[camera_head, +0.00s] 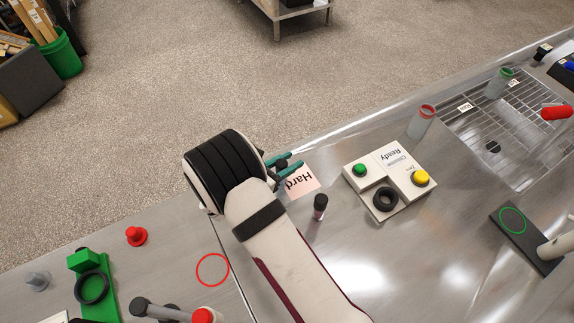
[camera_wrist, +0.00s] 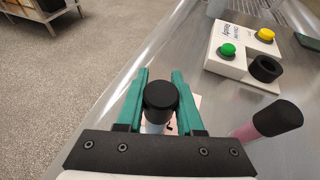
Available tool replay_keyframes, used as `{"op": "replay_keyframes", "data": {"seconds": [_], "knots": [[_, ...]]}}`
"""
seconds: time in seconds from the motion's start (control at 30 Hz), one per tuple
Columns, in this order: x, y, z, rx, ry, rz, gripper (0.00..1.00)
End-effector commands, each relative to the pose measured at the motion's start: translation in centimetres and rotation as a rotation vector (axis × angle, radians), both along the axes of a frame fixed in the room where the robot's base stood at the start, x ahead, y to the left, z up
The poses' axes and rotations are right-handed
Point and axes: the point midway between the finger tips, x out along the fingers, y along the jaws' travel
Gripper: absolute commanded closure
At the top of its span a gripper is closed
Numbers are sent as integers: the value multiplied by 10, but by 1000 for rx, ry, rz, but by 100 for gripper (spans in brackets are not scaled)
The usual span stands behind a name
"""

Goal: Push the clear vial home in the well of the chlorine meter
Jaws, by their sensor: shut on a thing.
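My gripper (camera_head: 288,166) has teal fingers and is shut on the clear vial. In the wrist view the vial's black cap (camera_wrist: 161,96) sits between the fingers (camera_wrist: 160,98), with a little of its pale body showing below; the rest is hidden. The white chlorine meter (camera_head: 402,172) lies to the right of my gripper, apart from it. It has a green button, a yellow button and a black ring-shaped well (camera_head: 386,199), which looks empty. The meter also shows at the upper right of the wrist view (camera_wrist: 233,66), with its well (camera_wrist: 265,69).
A pink vial with a black cap (camera_head: 320,206) stands between my gripper and the meter, and it is close on the right in the wrist view (camera_wrist: 268,121). A "Hard" label (camera_head: 300,182) lies by my gripper. A red-rimmed tube (camera_head: 421,123) stands behind the meter.

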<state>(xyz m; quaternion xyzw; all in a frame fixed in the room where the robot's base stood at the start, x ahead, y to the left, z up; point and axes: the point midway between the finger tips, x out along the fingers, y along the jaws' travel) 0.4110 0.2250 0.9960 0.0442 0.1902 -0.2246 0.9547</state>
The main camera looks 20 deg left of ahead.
Motion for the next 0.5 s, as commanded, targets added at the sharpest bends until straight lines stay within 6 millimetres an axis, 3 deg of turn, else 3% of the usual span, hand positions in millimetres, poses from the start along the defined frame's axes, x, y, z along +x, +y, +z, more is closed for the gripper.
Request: {"op": "replay_keyframes", "data": {"seconds": [0.2,0.5], "knots": [[1,-1,38,4,-3,-1,100],[-3,-75,78,1,-1,-4,100]]}}
